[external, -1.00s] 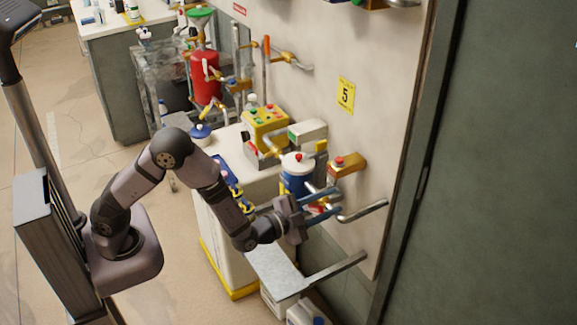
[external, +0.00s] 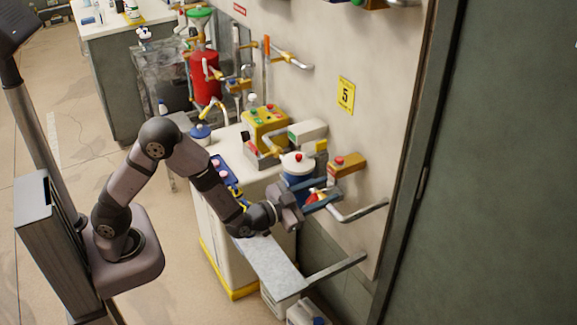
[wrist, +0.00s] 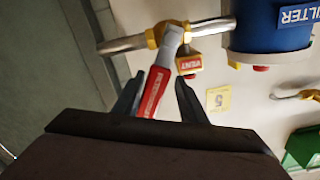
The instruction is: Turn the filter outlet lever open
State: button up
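The filter is a blue housing (wrist: 268,25) labelled FILTER; in the external view it has a white lid (external: 298,162). A steel pipe with a brass valve (wrist: 155,36) leaves its lower part. The valve's lever has a grey neck and a red handle (wrist: 154,92) with white lettering too small to read. The red handle also shows partly in the external view (external: 316,196). My gripper (wrist: 159,80) is open, its two fingers on either side of the red handle. A gap shows between handle and right finger; contact on the left cannot be told. The gripper (external: 329,190) is beside the wall.
A brass block tagged VENT (wrist: 190,65) sits close to the right finger. A yellow block with a red button (external: 345,165) is on the wall above. A grey shelf (external: 272,262) lies below my gripper. A pipe (external: 362,210) runs to the right.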

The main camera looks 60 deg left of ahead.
jog(key=s+a+n+b, duration=0.2)
jog(key=s+n, duration=0.2)
jog(key=s, duration=0.4)
notch_tip(320, 180, up, 7)
jog(key=w+a+g+h+p, duration=0.1)
jog(key=a+g+h+p, duration=0.1)
jog(key=g+p, duration=0.55)
jog(key=s+a+f+g+p, duration=0.1)
jog(key=s+a+f+g, duration=0.3)
jog(key=s, duration=0.5)
jog(key=s+a+f+g+y+p, duration=0.1)
jog(key=s+a+f+g, duration=0.3)
jog(key=s+f, duration=0.4)
jog(key=shift+s+a+y, duration=0.3)
jog(key=shift+s+a, duration=0.45)
jog(key=shift+s, duration=0.25)
